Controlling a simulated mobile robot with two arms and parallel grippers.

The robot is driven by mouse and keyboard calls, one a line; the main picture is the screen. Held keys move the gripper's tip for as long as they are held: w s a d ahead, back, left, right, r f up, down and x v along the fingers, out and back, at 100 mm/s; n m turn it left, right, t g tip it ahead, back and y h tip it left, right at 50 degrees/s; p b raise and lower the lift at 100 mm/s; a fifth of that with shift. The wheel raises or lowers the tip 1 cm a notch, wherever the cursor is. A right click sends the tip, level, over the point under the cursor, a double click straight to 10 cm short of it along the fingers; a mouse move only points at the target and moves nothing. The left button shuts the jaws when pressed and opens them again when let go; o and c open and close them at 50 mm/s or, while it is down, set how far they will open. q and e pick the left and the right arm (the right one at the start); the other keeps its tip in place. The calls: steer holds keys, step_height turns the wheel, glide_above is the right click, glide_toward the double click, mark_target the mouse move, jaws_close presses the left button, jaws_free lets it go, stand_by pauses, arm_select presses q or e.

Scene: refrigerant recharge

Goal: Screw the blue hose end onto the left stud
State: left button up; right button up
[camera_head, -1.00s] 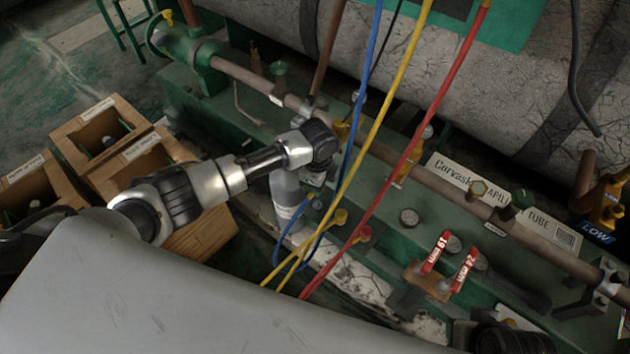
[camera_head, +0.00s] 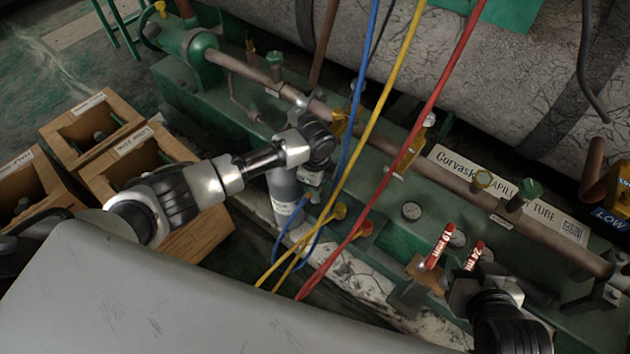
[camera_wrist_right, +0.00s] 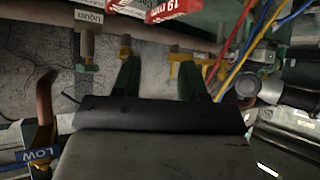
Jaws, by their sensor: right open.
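The blue hose (camera_head: 352,130) hangs from the top of the head view, passes beside my left gripper and loops low at the front of the green bench. My left gripper (camera_head: 314,180) is near the blue hose's lower part; its fingers are too small and hidden to tell open from shut, or whether it holds the hose end. The left stud cannot be told apart for sure among the fittings. My right gripper (camera_head: 472,284) is at the lower right by the red-handled tools; the right wrist view shows its fingers (camera_wrist_right: 158,75) apart with nothing between them.
Yellow (camera_head: 385,95) and red (camera_head: 430,110) hoses run down beside the blue one. Red handles (camera_head: 438,247) marked 19 mm and 24 mm stand close to my right gripper. A pipe (camera_head: 455,180) with valves crosses the bench. Wooden crates (camera_head: 165,165) stand at the left.

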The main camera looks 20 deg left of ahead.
arm_select(q)
steer(key=shift+f, duration=0.15)
steer(key=shift+f+b, duration=0.95)
steer(key=shift+b, duration=0.25)
steer(key=shift+f, duration=0.2)
steer(key=shift+r, duration=0.1)
arm_select(e)
steer(key=w+a+r+t+y, duration=0.2)
steer(key=w+r+t, duration=0.2)
steer(key=r+t, duration=0.3)
steer(key=shift+a+r, duration=0.3)
steer(key=shift+r, duration=0.2)
steer(key=shift+f, duration=0.1)
arm_select(q)
steer(key=shift+p, duration=0.3)
arm_select(e)
steer(key=shift+s+d+f+g, duration=0.1)
steer(key=shift+d+f+g, duration=0.05)
steer(key=shift+f+g, duration=0.4)
steer(key=shift+s+d+f+g, duration=0.15)
steer(key=shift+f+g, duration=0.2)
steer(key=shift+f, duration=0.35)
steer(key=shift+f, duration=0.1)
